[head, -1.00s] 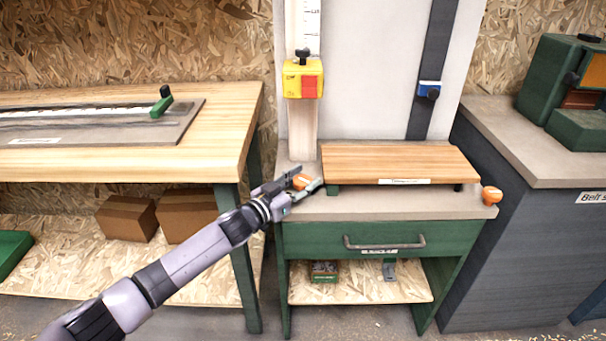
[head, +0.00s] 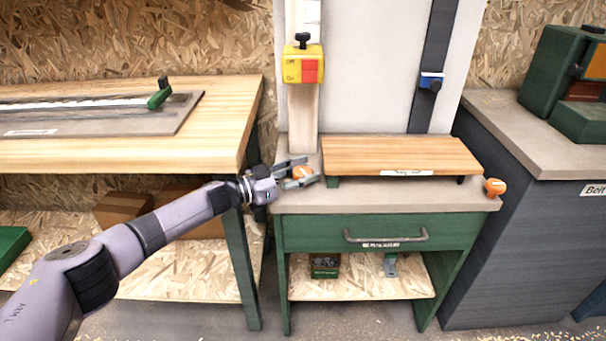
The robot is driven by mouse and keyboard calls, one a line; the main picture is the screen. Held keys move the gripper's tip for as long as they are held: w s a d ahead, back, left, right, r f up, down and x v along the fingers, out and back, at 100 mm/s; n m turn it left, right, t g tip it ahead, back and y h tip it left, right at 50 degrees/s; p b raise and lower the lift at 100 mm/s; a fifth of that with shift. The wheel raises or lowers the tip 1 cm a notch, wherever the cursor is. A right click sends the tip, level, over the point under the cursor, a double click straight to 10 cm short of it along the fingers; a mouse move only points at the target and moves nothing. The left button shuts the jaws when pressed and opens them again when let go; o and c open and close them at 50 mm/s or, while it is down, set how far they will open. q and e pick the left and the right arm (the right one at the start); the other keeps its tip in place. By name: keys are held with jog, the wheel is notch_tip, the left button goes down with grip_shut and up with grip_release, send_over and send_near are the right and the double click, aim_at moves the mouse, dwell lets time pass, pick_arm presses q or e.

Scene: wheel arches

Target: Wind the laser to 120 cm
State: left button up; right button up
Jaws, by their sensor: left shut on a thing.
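An orange knob (head: 303,171) is at the left end of the green bench, beside the wooden board. My left gripper (head: 300,174) is around it, one finger behind and one in front, and shut on it. A vertical white scale (head: 304,12) stands on a post above; its numbers are too small to read. A yellow box (head: 293,66) with a red part, Off/On lettering and a black knob sits on that post. A blue slider (head: 430,80) with a dark knob sits on a dark vertical rail (head: 434,45). I cannot tell which part is the laser. My right gripper is out of view.
The wooden board (head: 400,153) stands raised on the green bench (head: 300,229), right of my gripper. A second orange knob (head: 494,187) is at the bench's right end. A wooden table (head: 226,116) stands left, a grey cabinet (head: 520,230) right.

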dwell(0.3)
pick_arm(q)
jog(key=o, duration=0.9)
jog(key=v, duration=1.2)
